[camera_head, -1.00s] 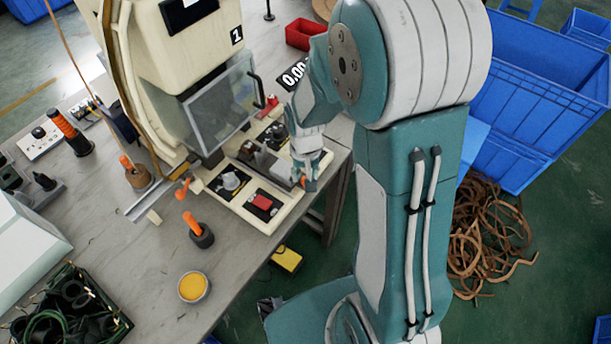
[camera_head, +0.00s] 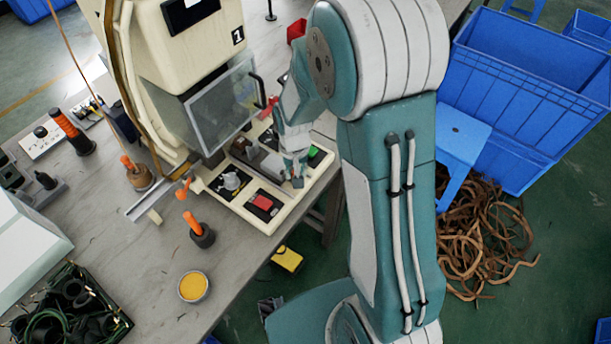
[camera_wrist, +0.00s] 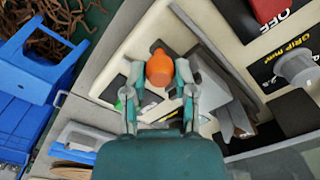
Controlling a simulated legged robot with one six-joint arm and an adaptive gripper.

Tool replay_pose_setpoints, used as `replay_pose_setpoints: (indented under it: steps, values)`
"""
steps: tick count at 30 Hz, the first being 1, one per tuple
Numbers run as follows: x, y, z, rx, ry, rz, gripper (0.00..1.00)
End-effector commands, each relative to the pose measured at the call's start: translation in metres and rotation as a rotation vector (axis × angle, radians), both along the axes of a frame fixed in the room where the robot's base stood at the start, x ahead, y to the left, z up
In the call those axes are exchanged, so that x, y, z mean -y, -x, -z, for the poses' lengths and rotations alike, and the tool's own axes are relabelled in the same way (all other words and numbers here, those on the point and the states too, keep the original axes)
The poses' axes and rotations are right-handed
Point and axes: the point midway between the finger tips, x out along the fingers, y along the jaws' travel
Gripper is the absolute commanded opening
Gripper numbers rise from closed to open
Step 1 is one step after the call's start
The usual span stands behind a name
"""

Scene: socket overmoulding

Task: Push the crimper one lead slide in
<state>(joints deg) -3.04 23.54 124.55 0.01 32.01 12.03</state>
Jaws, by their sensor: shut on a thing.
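The crimper, a cream machine marked 1 (camera_head: 190,55), stands on the bench with a clear guard (camera_head: 222,103) over its front. Its cream control base (camera_head: 270,222) reaches toward the bench edge. A grey metal slide (camera_head: 273,165) lies on the base, partly hidden by my gripper. My gripper (camera_head: 294,178) is low over the right side of the base. In the wrist view an orange knob (camera_wrist: 159,69) sits between the fingers of my gripper (camera_wrist: 159,82), which are shut on it. How the knob joins the slide is hidden.
A red button (camera_head: 262,202), a grey dial (camera_head: 231,180) and a green button (camera_head: 315,152) are close around my gripper. Orange-handled tools (camera_head: 192,222) stand on the bench at left. Blue crates (camera_head: 520,95) and a blue stool (camera_head: 462,135) are at right.

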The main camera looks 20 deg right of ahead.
Motion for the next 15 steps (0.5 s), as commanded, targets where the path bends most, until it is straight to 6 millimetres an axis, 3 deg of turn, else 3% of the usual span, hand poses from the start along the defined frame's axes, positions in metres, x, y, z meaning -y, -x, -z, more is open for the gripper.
replay_pose_setpoints:
  steps: [6,15]
  values:
    - [-0.030,-0.041,0.001,0.002,0.000,-0.003,0.00]
    - [-0.043,-0.057,0.000,0.003,-0.001,0.000,0.00]
